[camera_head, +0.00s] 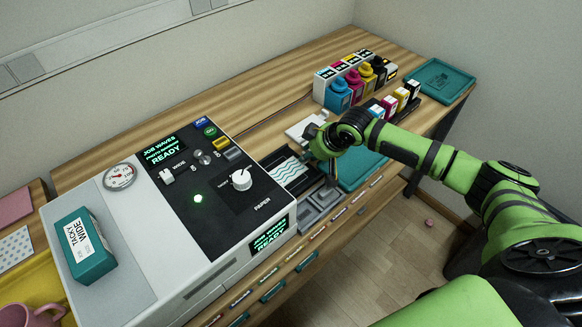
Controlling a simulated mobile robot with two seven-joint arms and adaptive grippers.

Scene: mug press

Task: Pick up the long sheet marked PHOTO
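No sheet with a readable PHOTO mark shows. A white sheet with dark wave lines (291,171) lies at the right side of the printer, in its dark output slot. A flat white piece (300,129) lies behind my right gripper; I cannot tell whether it is a sheet. My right gripper (314,157) is low over the table beside the wave sheet. Its fingers are small, dark and partly hidden by the wrist, so its opening and any hold do not show. My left gripper is not in view.
The large printer (130,225) fills the left, with a teal TACKY WIDE box (85,247) on top. Ink bottles (355,82) and cartridges (402,97) stand at the back right, near an empty teal tray (441,78).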

